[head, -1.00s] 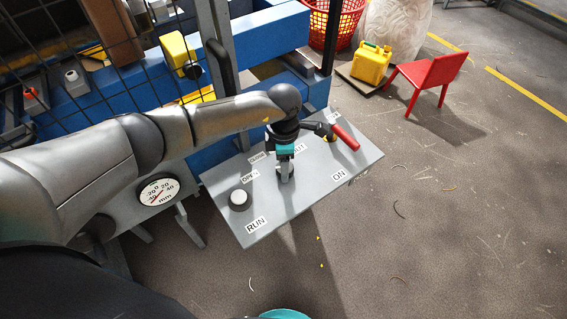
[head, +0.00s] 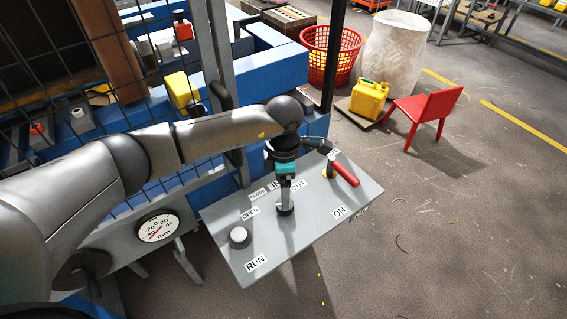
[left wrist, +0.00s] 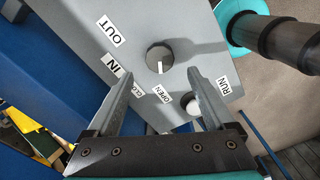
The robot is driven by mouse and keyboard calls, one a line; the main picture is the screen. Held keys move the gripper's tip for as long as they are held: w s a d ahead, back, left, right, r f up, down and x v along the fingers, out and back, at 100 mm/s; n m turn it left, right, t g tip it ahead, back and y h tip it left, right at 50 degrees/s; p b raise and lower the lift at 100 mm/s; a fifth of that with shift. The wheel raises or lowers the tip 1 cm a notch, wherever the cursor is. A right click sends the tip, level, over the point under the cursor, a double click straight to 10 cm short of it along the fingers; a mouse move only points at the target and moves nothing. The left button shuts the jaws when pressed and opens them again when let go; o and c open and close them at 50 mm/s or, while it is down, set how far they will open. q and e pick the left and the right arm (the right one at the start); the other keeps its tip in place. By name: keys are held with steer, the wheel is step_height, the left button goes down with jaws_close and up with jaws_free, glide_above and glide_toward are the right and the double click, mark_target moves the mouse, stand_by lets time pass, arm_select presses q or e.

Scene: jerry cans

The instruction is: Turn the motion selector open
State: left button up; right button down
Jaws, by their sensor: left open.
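The motion selector is a round dark knob (left wrist: 159,57) with a white pointer mark on a grey slanted panel (left wrist: 75,18). Labels OUT, IN, CLOSE and OPEN (left wrist: 160,95) stand around it. In the left wrist view the pointer mark faces straight down toward the OPEN label. In the head view the knob (head: 285,210) shows at the foot of my left gripper (head: 285,196), partly covered. The gripper is open, with its fingers apart on either side of the knob in the wrist view and nothing held between them. My right gripper is not in view.
A white RUN button (head: 240,237) is at the panel's lower left. A red-handled lever (head: 345,173) near the ON label is on its right. A gauge (head: 157,228) sits left of the panel. A wire fence and blue machine stand behind; open floor lies right.

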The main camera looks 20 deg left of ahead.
arm_select(q)
step_height(320, 180, up, 9)
stand_by(0.3)
stand_by(0.4)
